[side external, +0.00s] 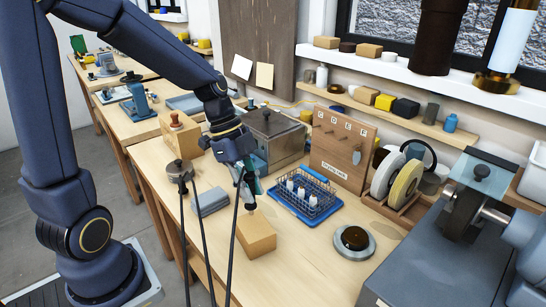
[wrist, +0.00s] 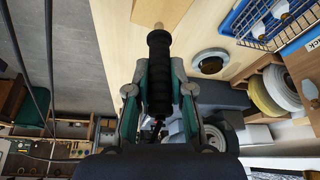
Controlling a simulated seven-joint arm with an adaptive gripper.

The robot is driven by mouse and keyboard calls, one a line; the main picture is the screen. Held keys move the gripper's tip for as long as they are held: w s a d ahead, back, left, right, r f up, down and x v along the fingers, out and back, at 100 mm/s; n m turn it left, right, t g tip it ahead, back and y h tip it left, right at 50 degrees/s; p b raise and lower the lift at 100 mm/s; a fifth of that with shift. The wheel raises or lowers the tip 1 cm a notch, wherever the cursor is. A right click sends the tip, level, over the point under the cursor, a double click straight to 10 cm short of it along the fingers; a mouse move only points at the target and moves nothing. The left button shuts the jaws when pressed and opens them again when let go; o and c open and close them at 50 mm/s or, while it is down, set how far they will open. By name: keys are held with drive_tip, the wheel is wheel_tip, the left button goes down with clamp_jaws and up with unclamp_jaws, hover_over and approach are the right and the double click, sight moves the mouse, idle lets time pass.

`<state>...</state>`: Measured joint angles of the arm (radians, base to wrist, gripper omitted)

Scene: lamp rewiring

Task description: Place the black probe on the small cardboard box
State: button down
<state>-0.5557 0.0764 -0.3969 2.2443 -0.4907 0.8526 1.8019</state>
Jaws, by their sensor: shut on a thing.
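The small cardboard box (side external: 256,235) stands on the light wooden bench, near its front edge; part of it shows at the top of the wrist view (wrist: 178,10). My gripper (side external: 247,180) is above it, shut on the black probe (side external: 249,198). In the wrist view, the ridged black probe (wrist: 159,75) sits between the two green-and-grey fingers (wrist: 159,68), its end pointing toward the box. In the side view the probe hangs roughly upright with its lower end near the box top. I cannot tell whether they touch.
A blue tray with a wire basket (side external: 303,204) is right of the box. A round dish with a dark dome (side external: 354,242) sits further right. A grey block (side external: 210,202) is at the left. Dark poles (side external: 203,250) stand in front. Bare bench lies between box and dish.

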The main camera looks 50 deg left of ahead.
sight(255, 205)
drive_tip(key=shift+w+f, duration=0.2)
drive_tip(key=shift+f, duration=0.75)
drive_tip(key=shift+w+f, duration=0.15)
drive_tip(key=shift+f, duration=0.75)
drive_tip(key=shift+f, duration=0.15)
drive_tip(key=c, duration=1)
unclamp_jaws()
drive_tip(key=shift+c, duration=0.2)
drive_tip(key=v, duration=1.2)
drive_tip(key=s+d+r+n+t+y, duration=0.1)
drive_tip(key=s+r+n+t+y, duration=0.2)
drive_tip(key=s+n, duration=0.7)
drive_tip(key=n+t+y, duration=0.1)
drive_tip(key=n, duration=0.4)
drive_tip(key=shift+d, duration=0.2)
